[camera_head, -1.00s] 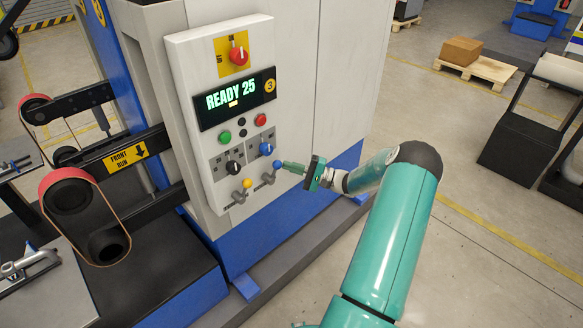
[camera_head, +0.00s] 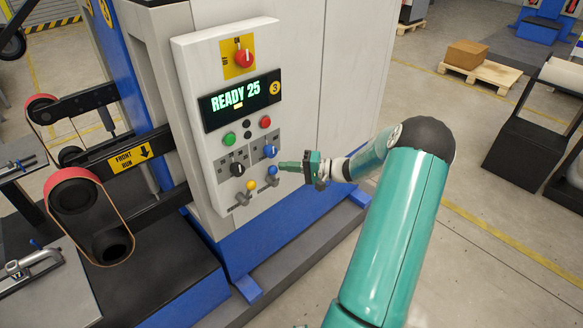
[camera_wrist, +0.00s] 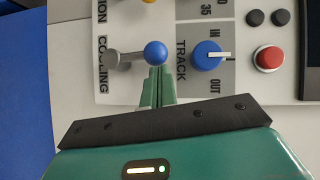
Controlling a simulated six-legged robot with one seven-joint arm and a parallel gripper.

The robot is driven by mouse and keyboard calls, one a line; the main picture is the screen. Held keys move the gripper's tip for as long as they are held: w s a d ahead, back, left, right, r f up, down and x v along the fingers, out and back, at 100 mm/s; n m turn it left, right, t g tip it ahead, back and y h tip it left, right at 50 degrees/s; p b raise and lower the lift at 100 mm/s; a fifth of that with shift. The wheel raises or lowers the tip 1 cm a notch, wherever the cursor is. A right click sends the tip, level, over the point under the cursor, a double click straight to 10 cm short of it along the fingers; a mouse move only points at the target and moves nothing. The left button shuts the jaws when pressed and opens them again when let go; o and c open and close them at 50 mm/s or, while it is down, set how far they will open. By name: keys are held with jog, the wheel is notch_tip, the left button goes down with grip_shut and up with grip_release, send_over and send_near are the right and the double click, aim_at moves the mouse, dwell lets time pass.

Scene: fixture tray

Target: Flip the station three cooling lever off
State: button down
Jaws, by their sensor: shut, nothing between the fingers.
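The cooling lever (camera_head: 272,180) is a short grey stem with a blue ball, low on the station 3 panel. In the wrist view its blue ball (camera_wrist: 155,53) is beside the word COOLING, and its stem runs left from the ball to the panel. My gripper (camera_head: 281,165) is shut and empty, reaching in from the right with its tips at the ball. In the wrist view my shut fingers (camera_wrist: 159,76) end just below the ball, touching or nearly touching it.
A yellow-ball lever (camera_head: 251,184) stands close left of the blue one. Above are a blue knob (camera_head: 270,151), a black knob (camera_head: 237,169), a red button (camera_head: 265,121), a green button (camera_head: 229,138) and a display (camera_head: 240,100) reading READY 25.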

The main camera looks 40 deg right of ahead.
aim_at(273, 170)
jog(key=a+n+h, duration=0.1)
jog(key=a+r+n+g+h, duration=0.1)
jog(key=shift+a+n, duration=0.25)
jog(key=shift+n, duration=0.05)
jog(key=shift+a+f, duration=0.1)
jog(key=shift+a, duration=0.4)
dwell(0.3)
